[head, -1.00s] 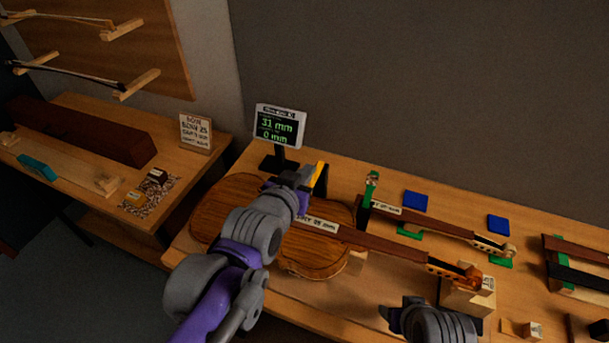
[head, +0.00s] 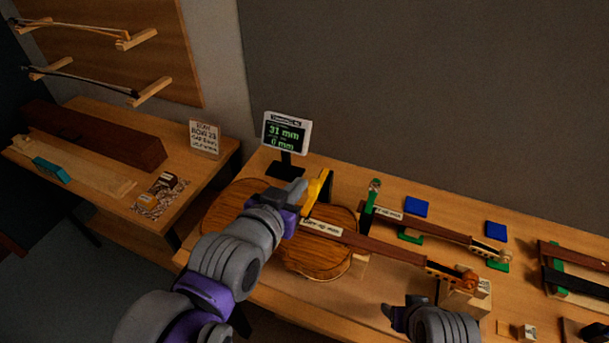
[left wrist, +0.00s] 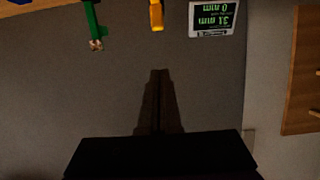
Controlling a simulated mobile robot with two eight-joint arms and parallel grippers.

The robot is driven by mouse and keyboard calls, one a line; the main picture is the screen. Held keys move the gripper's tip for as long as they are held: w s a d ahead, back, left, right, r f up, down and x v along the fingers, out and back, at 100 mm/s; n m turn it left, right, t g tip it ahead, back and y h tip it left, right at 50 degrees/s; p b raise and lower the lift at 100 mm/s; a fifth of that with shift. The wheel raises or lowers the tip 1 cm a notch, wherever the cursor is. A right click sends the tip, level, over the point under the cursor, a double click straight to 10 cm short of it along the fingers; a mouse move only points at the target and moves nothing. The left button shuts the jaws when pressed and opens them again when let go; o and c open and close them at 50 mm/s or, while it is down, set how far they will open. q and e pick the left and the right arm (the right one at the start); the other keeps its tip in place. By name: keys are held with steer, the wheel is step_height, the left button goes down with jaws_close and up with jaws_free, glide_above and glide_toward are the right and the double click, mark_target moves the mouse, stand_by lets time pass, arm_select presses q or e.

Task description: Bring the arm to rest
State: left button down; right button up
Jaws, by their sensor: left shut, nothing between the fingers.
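My left arm reaches in from the lower left of the head view. Its gripper (head: 297,187) is shut and empty, in front of the violin's (head: 322,258) upper body area as seen from the head. A yellow piece (head: 318,190) stands just right of it. In the left wrist view the closed dark fingers (left wrist: 160,78) point at the grey wall, with nothing between them. My right gripper (head: 390,313) shows only in part at the bottom of the head view, and its jaws are unclear.
A small display (head: 286,133) reading 31 mm and 0 mm stands behind the violin. A second neck with green supports (head: 371,195) and blue pads (head: 416,207) lie to the right. A side table (head: 200,172) with a brown case (head: 95,138) is at left.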

arm_select(q)
steer(key=shift+s+a+r, duration=0.15)
steer(key=shift+s+a, duration=0.05)
steer(key=shift+s, duration=0.4)
